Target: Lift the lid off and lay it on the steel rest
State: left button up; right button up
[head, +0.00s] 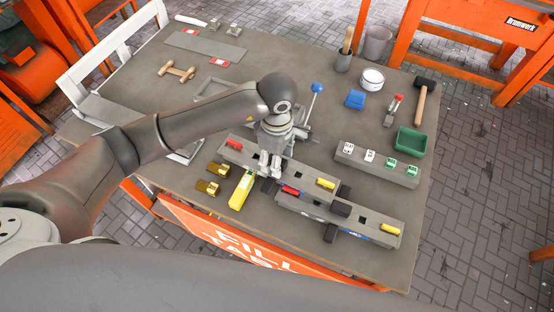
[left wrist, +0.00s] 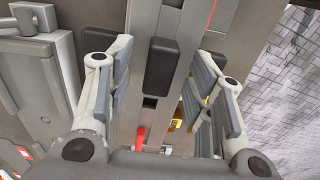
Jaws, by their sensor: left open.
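My left gripper (head: 270,168) is over the near middle of the table, pointing down at the grey moulds. In the left wrist view it is open (left wrist: 163,95), with a black block (left wrist: 160,68) on a grey bar showing between its fingers; I see no grip on it. A long grey mould (head: 315,205) with red, yellow and black parts lies right of the gripper. Which piece is the lid is not clear; the gripper hides part of the moulds. A flat grey steel plate (head: 205,47), likely the rest, lies bare at the far left. My right gripper is not in view.
A blue-knobbed lever (head: 316,88) stands just behind the gripper. A yellow tool (head: 242,190) and brass pieces (head: 207,187) lie left of it. A grey block with small dice-like parts (head: 376,165), a green bin (head: 410,141) and a mallet (head: 422,100) are at right.

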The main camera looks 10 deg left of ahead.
pick_arm(q)
jog(key=shift+f, duration=0.65)
grip_shut()
jog(key=shift+r, duration=0.1)
